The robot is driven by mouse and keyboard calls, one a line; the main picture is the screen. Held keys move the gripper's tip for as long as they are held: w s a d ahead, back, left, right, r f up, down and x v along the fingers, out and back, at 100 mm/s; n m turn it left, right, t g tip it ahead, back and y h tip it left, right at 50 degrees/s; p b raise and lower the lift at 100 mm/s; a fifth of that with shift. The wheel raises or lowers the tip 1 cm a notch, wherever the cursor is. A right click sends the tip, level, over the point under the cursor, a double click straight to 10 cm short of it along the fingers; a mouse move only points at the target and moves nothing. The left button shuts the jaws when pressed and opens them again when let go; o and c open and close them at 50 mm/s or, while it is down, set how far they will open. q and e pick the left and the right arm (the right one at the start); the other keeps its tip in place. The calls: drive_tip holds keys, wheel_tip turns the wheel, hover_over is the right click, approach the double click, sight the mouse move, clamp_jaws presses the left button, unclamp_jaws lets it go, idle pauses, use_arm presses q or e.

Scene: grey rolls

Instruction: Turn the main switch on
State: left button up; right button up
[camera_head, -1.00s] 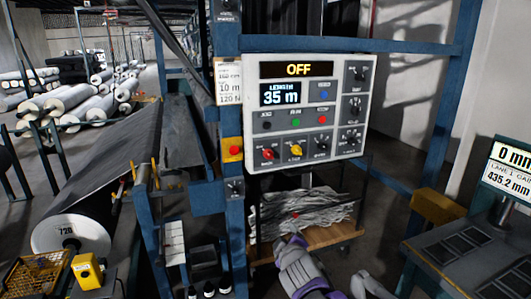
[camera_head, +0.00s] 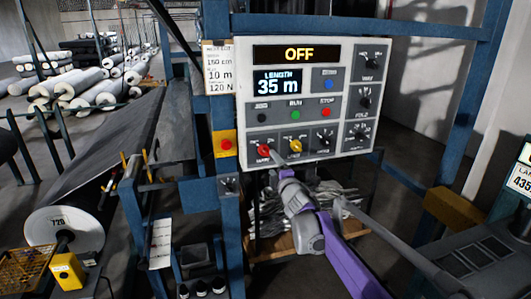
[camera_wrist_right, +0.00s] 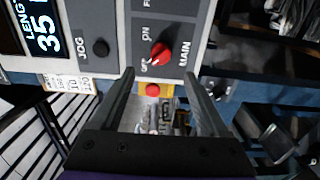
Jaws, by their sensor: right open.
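The control panel (camera_head: 345,92) is a pale box on a blue frame, and its top display (camera_head: 299,54) reads OFF. The main switch (camera_head: 264,150) is a red rotary knob at the panel's lower left. In the right wrist view the knob (camera_wrist_right: 160,53) sits beside the word MAIN, with OFF and ON marks; its pointer appears to be toward OFF. My right gripper (camera_head: 276,168) is just below the switch in the head view. In the wrist view its two fingers (camera_wrist_right: 159,80) are apart and empty, with the knob just beyond the tips. My left gripper is not in view.
A yellow knob (camera_head: 295,146) and black knobs sit right of the switch. Green and red buttons are above. A red button on a yellow box (camera_head: 225,144) is on the post at left. A wooden trolley (camera_head: 270,246) stands below the panel.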

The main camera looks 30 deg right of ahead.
sight(266, 153)
drive_tip(key=p+x, duration=0.1)
drive_tip(key=x, duration=0.8)
clamp_jaws()
